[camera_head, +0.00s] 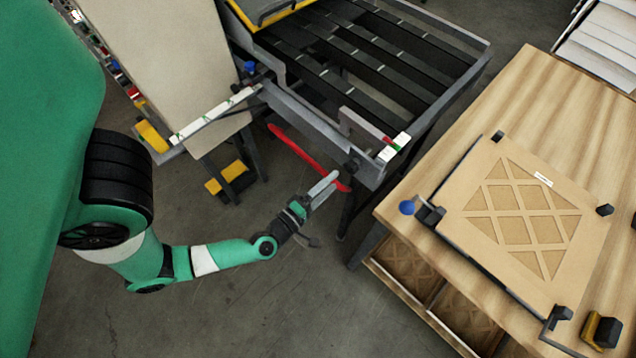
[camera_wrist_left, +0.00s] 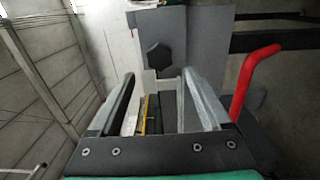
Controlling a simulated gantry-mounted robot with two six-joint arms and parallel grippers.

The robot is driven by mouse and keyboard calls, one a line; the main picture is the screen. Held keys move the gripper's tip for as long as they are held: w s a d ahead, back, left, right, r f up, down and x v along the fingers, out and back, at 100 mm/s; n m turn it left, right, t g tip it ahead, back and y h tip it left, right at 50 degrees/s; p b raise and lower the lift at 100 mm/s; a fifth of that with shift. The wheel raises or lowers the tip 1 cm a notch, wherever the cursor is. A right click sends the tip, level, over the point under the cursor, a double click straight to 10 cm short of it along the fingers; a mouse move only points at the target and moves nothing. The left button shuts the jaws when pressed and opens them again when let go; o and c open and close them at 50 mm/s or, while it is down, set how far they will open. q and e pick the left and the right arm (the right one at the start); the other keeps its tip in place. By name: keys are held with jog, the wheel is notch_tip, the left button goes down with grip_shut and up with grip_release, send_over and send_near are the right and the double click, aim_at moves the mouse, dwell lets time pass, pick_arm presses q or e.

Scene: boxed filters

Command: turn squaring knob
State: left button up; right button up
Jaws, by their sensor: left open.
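A dark faceted knob (camera_wrist_left: 158,57), which looks like the squaring knob, sits on the grey end plate of the machine frame in the left wrist view. In the head view a dark knob (camera_head: 352,164) shows at the front corner of the frame, close to my left fingertips. My left gripper (camera_head: 331,179) is open and empty, with its fingers pointing up and right toward that corner. In the left wrist view the gripper (camera_wrist_left: 158,76) has its fingertips spread to either side below the knob. I cannot tell whether they touch it. My right gripper is not in view.
A red handle (camera_head: 305,157) runs along the frame front beside my gripper; it also shows in the left wrist view (camera_wrist_left: 246,82). A wooden table (camera_head: 510,97) with a boxed filter (camera_head: 530,215) and a blue knob (camera_head: 407,207) stands at right. The floor below my arm is clear.

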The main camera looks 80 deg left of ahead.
pick_arm(q)
jog(key=shift+p+v, duration=0.45)
jog(key=shift+v, duration=2.3)
jog(key=shift+w, duration=0.1)
